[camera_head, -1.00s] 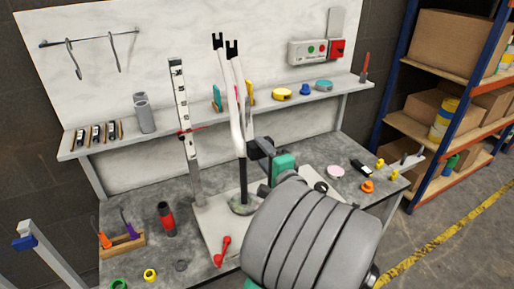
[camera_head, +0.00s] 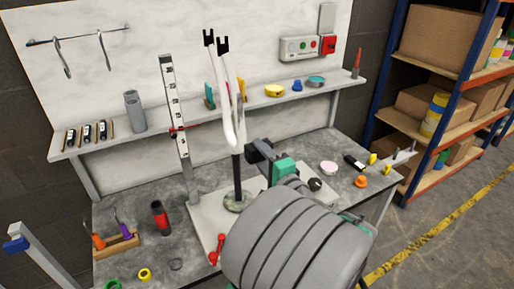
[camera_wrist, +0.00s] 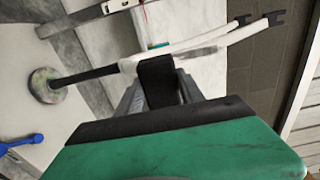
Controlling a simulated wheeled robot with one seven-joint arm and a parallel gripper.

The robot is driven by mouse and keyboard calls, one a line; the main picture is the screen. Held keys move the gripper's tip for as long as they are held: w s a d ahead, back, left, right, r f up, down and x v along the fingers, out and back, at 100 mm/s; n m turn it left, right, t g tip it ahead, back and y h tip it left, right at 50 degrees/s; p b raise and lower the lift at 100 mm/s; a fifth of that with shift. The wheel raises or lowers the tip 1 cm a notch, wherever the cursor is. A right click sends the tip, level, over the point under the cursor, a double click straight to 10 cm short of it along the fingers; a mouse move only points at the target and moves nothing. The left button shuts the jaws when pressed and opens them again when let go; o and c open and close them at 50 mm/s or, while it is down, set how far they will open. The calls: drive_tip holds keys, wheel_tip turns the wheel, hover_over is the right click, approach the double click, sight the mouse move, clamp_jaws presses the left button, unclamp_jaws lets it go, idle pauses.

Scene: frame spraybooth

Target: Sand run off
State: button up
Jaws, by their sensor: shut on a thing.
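The white fork (camera_head: 229,115) stands upright on a black rod rising from a round base (camera_head: 237,201) on the bench. Its two legs end in dark tips at the top. My gripper (camera_head: 258,152), green with grey fingers, is just right of the fork's lower white end. In the wrist view my gripper (camera_wrist: 158,88) is shut on a small black block (camera_wrist: 157,76). The block is against or very near the white fork (camera_wrist: 190,52); I cannot tell whether they touch. The fork's surface facing the block is hidden, and no paint run can be made out.
A ruler stand (camera_head: 175,110) with a red slider is left of the fork. A red-and-black cylinder (camera_head: 160,218), a red tool (camera_head: 216,249) and a wooden holder (camera_head: 118,244) are on the bench. The shelf (camera_head: 155,133) behind carries tubes and tapes.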

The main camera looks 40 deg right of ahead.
drive_tip(key=shift+p+x, duration=0.75)
drive_tip(key=shift+x, duration=2.8)
drive_tip(key=shift+w, duration=0.95)
drive_tip(key=shift+r+p, duration=0.1)
drive_tip(key=shift+p, duration=0.2)
wheel_tip(320, 180, up, 14)
drive_tip(key=p, duration=1.2)
hover_over(240, 133)
drive_tip(key=s, duration=0.3)
drive_tip(key=shift+a+r, duration=0.15)
drive_tip(key=shift+a, duration=0.3)
wheel_tip(240, 133, down, 15)
drive_tip(key=b, duration=1.3)
drive_tip(key=shift+s, duration=0.15)
drive_tip(key=shift+r, duration=0.15)
